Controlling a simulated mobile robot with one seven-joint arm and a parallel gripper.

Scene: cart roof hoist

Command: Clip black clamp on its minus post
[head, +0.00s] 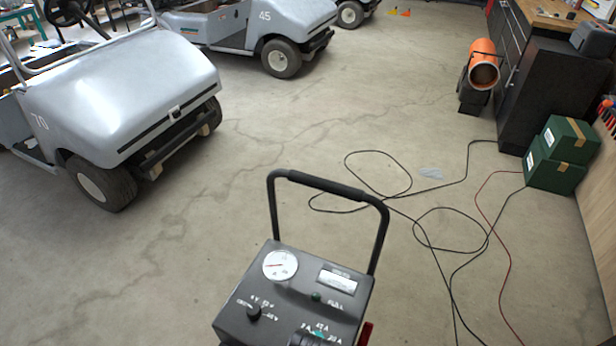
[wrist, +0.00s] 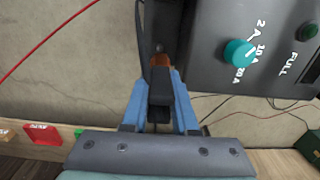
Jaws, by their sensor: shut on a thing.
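In the wrist view my gripper (wrist: 160,78) has its blue fingers closed on a black clamp (wrist: 158,104) with a copper-brown part at its far end. The clamp is beside the dark side of the charger box (wrist: 205,70); I cannot tell whether they touch. A black cable (wrist: 140,45) runs up along the clamp. The charger (head: 290,300), with gauge, knobs and a tall handle, also shows in the head view. My gripper and the held clamp are not seen in the head view. I cannot make out a minus post in either view.
A grey cart numbered 70 (head: 125,85) stands at left and cart 45 (head: 230,25) behind. Black cables (head: 400,200) and a red cable (head: 508,265) lie looped on the floor. Green boxes (head: 555,175) and an orange heater (head: 484,72) stand at right.

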